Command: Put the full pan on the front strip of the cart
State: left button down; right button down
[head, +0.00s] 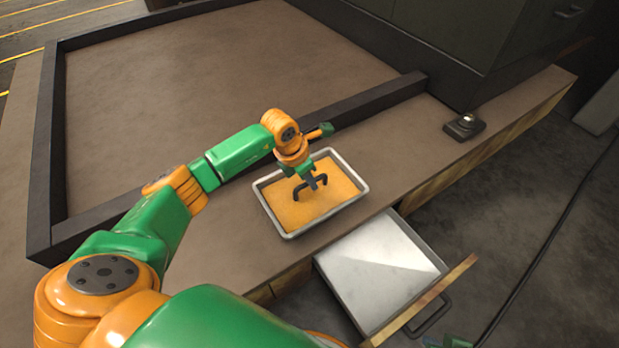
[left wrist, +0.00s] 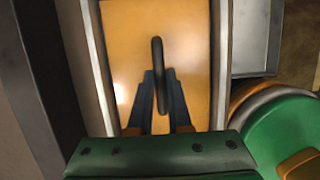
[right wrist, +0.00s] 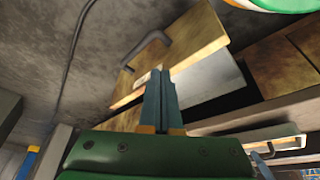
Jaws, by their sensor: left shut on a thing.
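The full pan (head: 364,190) is a shallow metal tray filled level with orange material, with a dark arched handle (head: 297,190) across its middle. It is over the front strip (head: 410,150) of the brown top, between the dark rail and the front edge; I cannot tell whether it touches. My left gripper (head: 308,181) is above the pan, shut on the handle. In the left wrist view the handle (left wrist: 158,60) stands between the fingers (left wrist: 160,90). My right gripper (right wrist: 160,85) shows in the right wrist view, fingers together and empty, near the drawer front.
An open drawer (head: 385,268) with a pale metal inside juts out below the strip, its wooden front (head: 430,295) carrying a dark handle. A dark rail (head: 375,98) frames a large empty area behind the pan. A small dark block (head: 465,126) sits at the strip's right.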

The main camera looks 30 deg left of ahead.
pick_arm(q)
jog(key=shift+f+b, duration=0.5)
jog(key=shift+f, duration=0.3)
pick_arm(e)
jog(key=w+a+r+t, duration=0.1)
jog(key=w+r+t, duration=0.3)
jog(key=w, duration=0.2)
jog(key=shift+a+y, duration=0.35)
jog(key=shift+y, duration=0.05)
jog(key=shift+w+r, duration=0.1)
pick_arm(q)
jog(key=c, duration=0.8)
grip_release()
jog(key=shift+o, duration=0.2)
